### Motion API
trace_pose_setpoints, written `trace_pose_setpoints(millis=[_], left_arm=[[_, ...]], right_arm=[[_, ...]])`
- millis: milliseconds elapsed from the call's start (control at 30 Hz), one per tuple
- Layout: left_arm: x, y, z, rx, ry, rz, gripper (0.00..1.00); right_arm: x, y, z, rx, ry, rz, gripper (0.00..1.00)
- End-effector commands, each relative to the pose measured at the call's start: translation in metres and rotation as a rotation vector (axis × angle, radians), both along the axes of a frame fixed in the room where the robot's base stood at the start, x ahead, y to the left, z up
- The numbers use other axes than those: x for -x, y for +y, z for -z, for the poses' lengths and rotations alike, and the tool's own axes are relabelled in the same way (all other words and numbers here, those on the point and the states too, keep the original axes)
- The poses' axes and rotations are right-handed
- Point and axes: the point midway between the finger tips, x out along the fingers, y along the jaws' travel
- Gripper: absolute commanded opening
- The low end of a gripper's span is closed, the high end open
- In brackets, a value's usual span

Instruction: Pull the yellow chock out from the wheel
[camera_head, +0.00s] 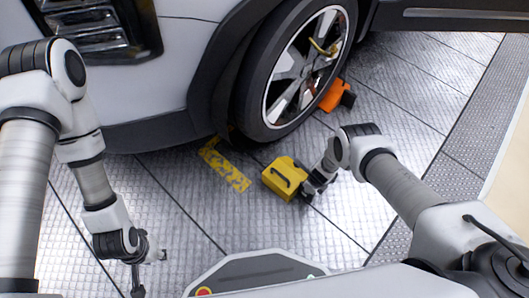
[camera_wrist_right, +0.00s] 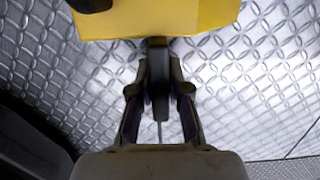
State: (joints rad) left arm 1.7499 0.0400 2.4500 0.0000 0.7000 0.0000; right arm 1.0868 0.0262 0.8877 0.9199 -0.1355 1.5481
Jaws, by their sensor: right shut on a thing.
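The yellow chock (camera_head: 284,177) is on the metal floor in front of the car wheel (camera_head: 296,75), with a visible gap between it and the tyre. It has a dark handle on top. My right gripper (camera_head: 309,189) is at the chock's right side, shut on a dark part of it. In the right wrist view the fingers of my right gripper (camera_wrist_right: 159,92) close on a black piece that joins the yellow chock (camera_wrist_right: 160,18) at the top. My left gripper (camera_head: 148,262) hangs over the floor at lower left, apart from everything; its finger opening is too small to tell.
A yellow marked patch (camera_head: 224,165) lies on the floor left of the chock. An orange chock (camera_head: 335,95) sits at the wheel's other side. The car body (camera_head: 160,120) overhangs the floor at upper left.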

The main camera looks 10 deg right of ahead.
Motion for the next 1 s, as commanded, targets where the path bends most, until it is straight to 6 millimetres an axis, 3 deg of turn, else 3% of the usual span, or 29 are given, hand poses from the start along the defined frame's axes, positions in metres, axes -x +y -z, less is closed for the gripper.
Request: trace_pose_setpoints(millis=[700,1000], left_arm=[[0.0,0.0,-0.045,0.0,0.0,0.0,0.4],[0.0,0.0,-0.046,0.0,0.0,0.0,0.4]], right_arm=[[0.034,-0.026,-0.002,0.001,0.004,0.002,0.0],[0.037,-0.028,0.001,0.001,0.003,-0.001,0.0]])
